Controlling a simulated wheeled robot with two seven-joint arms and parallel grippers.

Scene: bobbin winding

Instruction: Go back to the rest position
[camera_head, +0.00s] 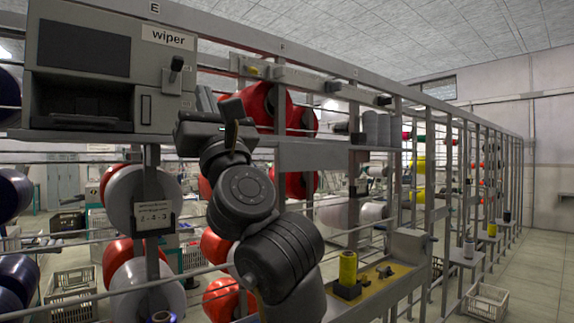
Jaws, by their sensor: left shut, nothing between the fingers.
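My left gripper (220,113) is raised in front of the frame, just right of the grey box labelled "wiper" (88,22). It is dark and partly edge-on, with its fingers pointing up. It is shut and holds nothing. My left arm comes up to it from the bottom middle of the view. Red bobbins (265,103) are behind the gripper, partly hidden by it. My right gripper is not in view.
The machine frame (400,100) with its rails and posts runs away to the right. A yellow bobbin (348,267) stands on a yellow shelf (388,282) right of my arm. A grey crate (487,301) is on the floor. The aisle floor (545,270) at right is clear.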

